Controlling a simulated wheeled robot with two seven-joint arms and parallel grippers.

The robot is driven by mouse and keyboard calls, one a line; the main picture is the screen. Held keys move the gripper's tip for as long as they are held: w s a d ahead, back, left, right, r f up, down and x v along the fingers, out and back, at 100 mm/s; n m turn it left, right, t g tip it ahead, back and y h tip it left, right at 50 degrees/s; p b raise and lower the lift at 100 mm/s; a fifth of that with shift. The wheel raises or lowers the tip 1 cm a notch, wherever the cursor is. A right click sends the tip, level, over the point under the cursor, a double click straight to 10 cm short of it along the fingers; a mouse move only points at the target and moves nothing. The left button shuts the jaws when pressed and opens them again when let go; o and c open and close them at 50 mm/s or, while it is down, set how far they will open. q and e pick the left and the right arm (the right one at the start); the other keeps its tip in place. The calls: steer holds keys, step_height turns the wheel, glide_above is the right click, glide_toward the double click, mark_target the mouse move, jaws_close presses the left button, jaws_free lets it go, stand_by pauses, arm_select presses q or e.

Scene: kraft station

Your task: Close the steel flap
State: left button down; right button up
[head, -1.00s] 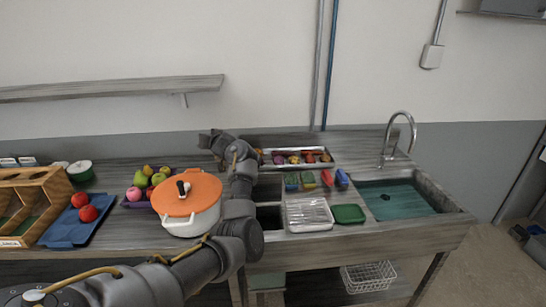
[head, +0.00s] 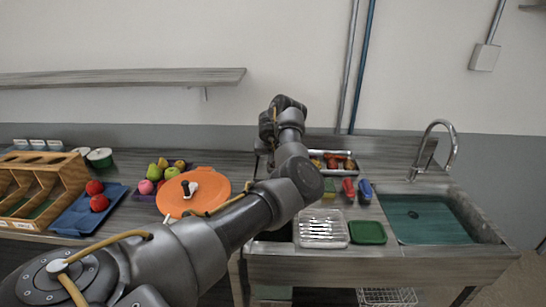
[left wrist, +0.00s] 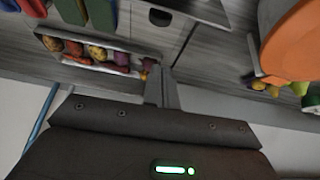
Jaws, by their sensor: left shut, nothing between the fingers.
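I cannot clearly pick out the steel flap in the head view; my left arm covers the counter between the white pot and the sink unit. In the left wrist view a flat grey panel with a pale edge (left wrist: 205,10) shows at the top, and I cannot tell whether it is the flap. My left gripper (left wrist: 161,88) is shut and empty, with its fingers over the grey counter between the food tray and the pot. In the head view its fingertips are not clear behind the arm. My right gripper is not in view.
A white pot with an orange lid (head: 215,187) stands left of my arm. A steel tray of food (head: 345,168) lies behind, right of my arm. A clear container (head: 322,229), a green tray (head: 367,232) and the sink (head: 428,222) are at the right. A wooden rack (head: 66,180) stands left.

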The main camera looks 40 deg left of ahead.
arm_select(q)
steer(key=w+a+f+p, duration=0.1)
steer(key=w+f+p, duration=0.1)
steer(key=w+f, duration=0.3)
steer(key=shift+s+d+f+p, duration=0.2)
steer(key=shift+s+d+p, duration=0.2)
steer(key=shift+s, duration=0.3)
steer(key=shift+s+d+f+p, duration=0.25)
steer(key=shift+s+d+p, duration=0.1)
steer(key=shift+s, duration=0.35)
steer(key=shift+s+d+f+p, duration=0.2)
steer(key=shift+s+d+p, duration=0.15)
steer(key=shift+s, duration=0.35)
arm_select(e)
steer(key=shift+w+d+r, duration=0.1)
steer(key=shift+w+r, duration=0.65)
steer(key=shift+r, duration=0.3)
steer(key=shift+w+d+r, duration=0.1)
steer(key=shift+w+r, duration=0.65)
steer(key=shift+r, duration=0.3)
